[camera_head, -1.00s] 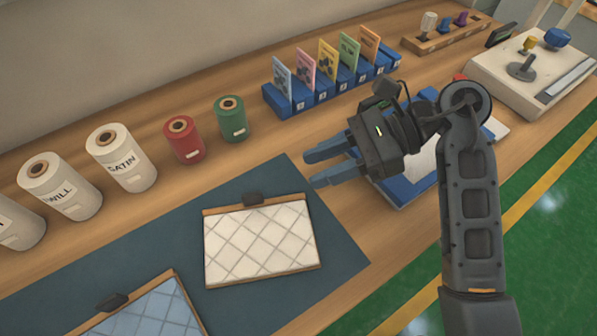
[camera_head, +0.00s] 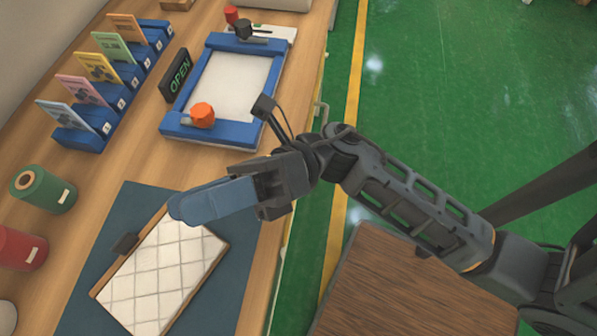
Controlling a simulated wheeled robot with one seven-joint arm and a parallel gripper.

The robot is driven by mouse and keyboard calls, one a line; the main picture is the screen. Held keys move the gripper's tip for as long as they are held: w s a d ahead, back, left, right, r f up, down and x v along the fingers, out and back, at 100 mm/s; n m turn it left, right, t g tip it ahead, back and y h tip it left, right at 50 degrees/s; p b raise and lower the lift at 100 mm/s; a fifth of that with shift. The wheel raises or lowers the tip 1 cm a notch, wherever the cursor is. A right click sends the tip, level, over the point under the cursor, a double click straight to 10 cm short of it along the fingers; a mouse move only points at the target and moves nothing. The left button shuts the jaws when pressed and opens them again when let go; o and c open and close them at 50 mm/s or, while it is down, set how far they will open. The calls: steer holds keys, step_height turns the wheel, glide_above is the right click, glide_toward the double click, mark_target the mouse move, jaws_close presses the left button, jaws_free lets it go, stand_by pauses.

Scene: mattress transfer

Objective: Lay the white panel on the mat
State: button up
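The white quilted panel (camera_head: 160,275), with a tan edge and a dark clip (camera_head: 125,243) on its left side, lies on the dark teal mat (camera_head: 232,290) at the lower left. My gripper (camera_head: 190,207) reaches in from the right, its blue fingers pointing left over the panel's upper end. The fingers overlap in this view, so I cannot tell their gap or whether they touch the panel. They hide part of the panel's upper edge.
A blue frame (camera_head: 268,90) around a white sheet, with an orange knob (camera_head: 202,115), stands beyond the mat. An OPEN sign (camera_head: 176,77), a blue card rack (camera_head: 78,137), a green roll (camera_head: 42,188) and a red roll (camera_head: 22,248) stand left. Green floor lies right.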

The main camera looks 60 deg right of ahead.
steer(key=s+d+m+t+h, duration=0.45)
steer(key=m+h, duration=0.35)
steer(key=m, duration=0.5)
steer(key=s+d+m+t+h, duration=0.35)
steer(key=m+t+h, duration=0.3)
steer(key=m, duration=0.65)
steer(key=s+d+f+m+g+h, duration=0.3)
steer(key=s+f+m+g+h, duration=0.2)
steer(key=m, duration=0.7)
steer(key=s+f+g, duration=0.1)
steer(key=s+g, duration=0.1)
steer(key=s, duration=0.1)
steer(key=shift+d+f+h, duration=0.25)
steer(key=shift+d+h, duration=0.1)
